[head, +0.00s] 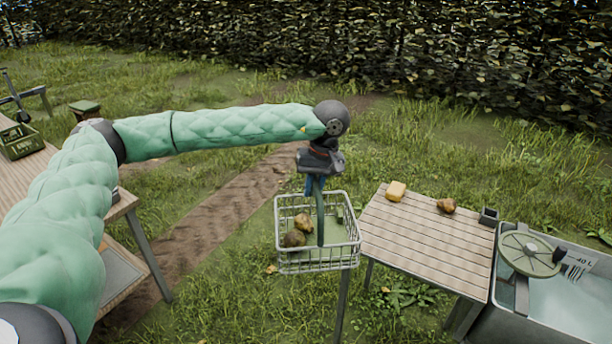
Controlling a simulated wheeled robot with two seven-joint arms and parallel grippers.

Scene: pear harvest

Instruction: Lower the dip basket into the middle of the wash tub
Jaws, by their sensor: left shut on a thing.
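The dip basket (318,267) is a light wire basket with a few brown-green pears (295,237) in it and a tall green handle (320,215). My left gripper (317,180) is shut on the top of the handle. The basket hangs roughly level in the air, left of the slatted table and over the grass. The wash tub (542,335) is a grey tub with pale water (575,300) at the lower right, partly cut off by the picture edge. The basket is well to the left of the tub. My right gripper is not in view.
The slatted table (425,240) stands between basket and tub, with a yellow block (396,191), a pear (446,205) and a small dark box (489,216). A round green wheel-like part (530,253) sits over the tub's left side. A green crate (20,141) is far left.

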